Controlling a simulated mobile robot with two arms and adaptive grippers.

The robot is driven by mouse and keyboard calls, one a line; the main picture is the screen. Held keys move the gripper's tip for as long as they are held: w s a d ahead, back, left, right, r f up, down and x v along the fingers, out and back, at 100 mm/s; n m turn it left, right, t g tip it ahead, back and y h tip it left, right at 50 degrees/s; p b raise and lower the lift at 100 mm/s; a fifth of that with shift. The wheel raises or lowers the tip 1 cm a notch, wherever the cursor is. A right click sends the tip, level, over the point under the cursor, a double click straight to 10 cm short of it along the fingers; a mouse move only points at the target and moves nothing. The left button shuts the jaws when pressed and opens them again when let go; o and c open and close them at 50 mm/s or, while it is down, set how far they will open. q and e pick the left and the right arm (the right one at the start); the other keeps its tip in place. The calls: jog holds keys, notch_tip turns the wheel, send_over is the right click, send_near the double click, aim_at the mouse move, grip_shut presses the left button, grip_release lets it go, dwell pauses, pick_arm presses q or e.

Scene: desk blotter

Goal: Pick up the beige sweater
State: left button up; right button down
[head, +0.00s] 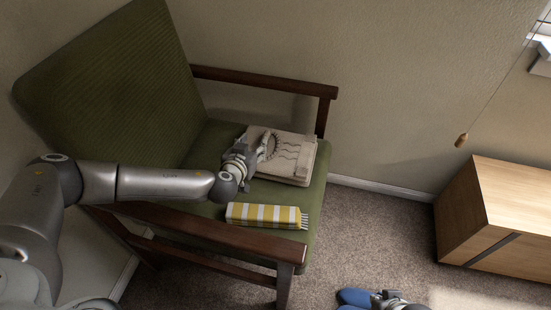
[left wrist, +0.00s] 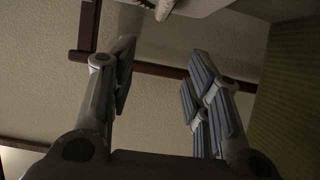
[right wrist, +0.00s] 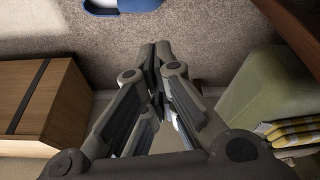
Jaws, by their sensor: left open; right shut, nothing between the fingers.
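The beige sweater (head: 293,157) lies folded on the green seat of the armchair (head: 218,146), near the seat's back right corner. My left gripper (head: 268,150) is open at the sweater's left side, with its fingers over the sweater's near left part. In the left wrist view my left gripper (left wrist: 160,75) has its fingers spread with nothing between them, and a pale edge, perhaps the sweater, shows at the top. My right gripper (right wrist: 158,60) is shut and empty above the carpet. In the head view only a part of it (head: 388,298) shows at the bottom edge.
A yellow and white striped folded cloth (head: 266,215) lies on the seat's front, close to my left gripper. Wooden armrests (head: 262,81) flank the seat. A wooden cabinet (head: 500,208) stands at right. Blue slippers (head: 355,297) lie on the carpet. Open carpet lies between chair and cabinet.

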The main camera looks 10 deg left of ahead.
aim_at(277, 151)
pick_arm(q)
notch_tip(277, 151, down, 4)
jog(key=b, duration=0.2)
jog(key=shift+d+r+b, duration=0.1)
jog(key=shift+r+b, duration=0.05)
jog(key=shift+b, duration=0.2)
pick_arm(e)
jog(key=w+v, duration=0.1)
jog(key=v, duration=0.5)
pick_arm(q)
jog(key=shift+b+x, duration=0.35)
jog(key=shift+x, duration=1)
jog(key=b+x, duration=0.1)
jog(key=x, duration=0.3)
jog(key=shift+w, duration=0.25)
pick_arm(e)
jog(key=w+a+r+t, duration=0.1)
jog(key=w+r+t, duration=0.1)
jog(key=w+t, duration=0.1)
jog(key=w+a+r+t+y, duration=0.1)
jog(key=w+a+r+t, duration=0.1)
jog(key=w, duration=0.4)
jog(key=shift+r+t, duration=0.35)
jog(key=shift+t, duration=0.15)
pick_arm(q)
jog(key=shift+c, duration=0.4)
grip_shut()
